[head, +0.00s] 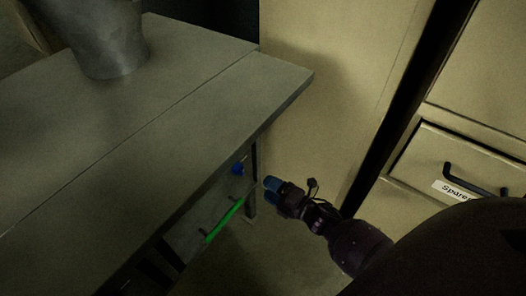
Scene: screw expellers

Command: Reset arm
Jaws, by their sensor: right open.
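My right gripper (272,188) shows near the middle of the head view, just right of the table (190,85). It has blue fingertips, is open, and nothing shows between its fingers. It points left, toward the table's side, close to a green bar handle (224,220) and a blue knob (238,169). I cannot tell whether it touches either of them. My right arm comes in from the lower right. My left gripper is not in view.
A grey cylindrical object (108,45) stands on the table at the upper left. A beige cabinet (325,80) stands behind the gripper. At right, a drawer (455,165) has a black handle (474,180) and a "Spares" label (450,190). Some floor (270,255) shows below the gripper.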

